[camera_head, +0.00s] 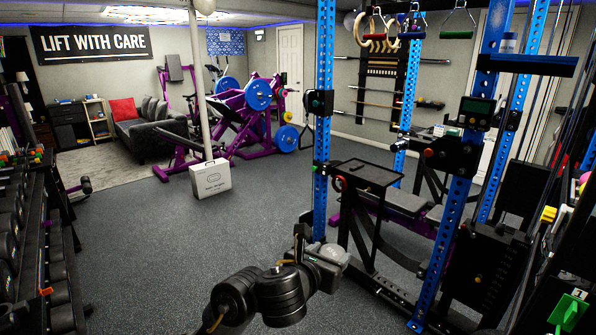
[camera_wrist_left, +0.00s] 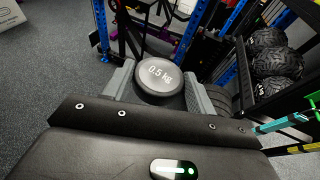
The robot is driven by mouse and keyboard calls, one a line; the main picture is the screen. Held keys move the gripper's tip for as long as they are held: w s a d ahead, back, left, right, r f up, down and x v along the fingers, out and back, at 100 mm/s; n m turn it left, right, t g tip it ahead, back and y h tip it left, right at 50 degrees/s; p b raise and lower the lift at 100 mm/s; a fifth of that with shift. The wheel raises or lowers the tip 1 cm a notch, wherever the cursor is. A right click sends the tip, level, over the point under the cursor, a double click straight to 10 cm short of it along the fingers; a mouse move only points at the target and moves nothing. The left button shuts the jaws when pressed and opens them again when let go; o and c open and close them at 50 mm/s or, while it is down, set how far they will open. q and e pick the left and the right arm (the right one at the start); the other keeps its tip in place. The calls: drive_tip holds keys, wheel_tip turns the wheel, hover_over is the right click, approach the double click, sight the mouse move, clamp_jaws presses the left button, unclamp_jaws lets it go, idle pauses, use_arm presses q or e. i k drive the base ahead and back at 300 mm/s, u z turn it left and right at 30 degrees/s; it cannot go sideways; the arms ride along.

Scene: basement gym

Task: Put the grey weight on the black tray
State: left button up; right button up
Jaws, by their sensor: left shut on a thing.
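The grey weight (camera_wrist_left: 160,75) is a round disc marked "0.5 kg". In the left wrist view it sits between the two grey fingers of my left gripper (camera_wrist_left: 158,88), which is shut on it. In the head view the weight (camera_head: 335,254) shows at the end of my left gripper (camera_head: 326,264), partly hidden by it, at the lower middle. The black tray (camera_head: 368,173) is a flat square shelf by the blue rack. In the head picture it lies above and to the right of the weight, apart from it. My right gripper is not in view.
Blue rack uprights (camera_head: 322,130) and (camera_head: 440,240) stand beside the tray. A padded bench (camera_head: 400,202) is behind it. A dumbbell rack (camera_head: 40,230) lines the left edge. A white case (camera_head: 210,178) stands on the floor. The floor at left centre is clear.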

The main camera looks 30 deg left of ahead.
sight(379, 176)
drive_tip(key=u, duration=0.55)
drive_tip(key=i, duration=3.95)
drive_tip(key=z, duration=1.2)
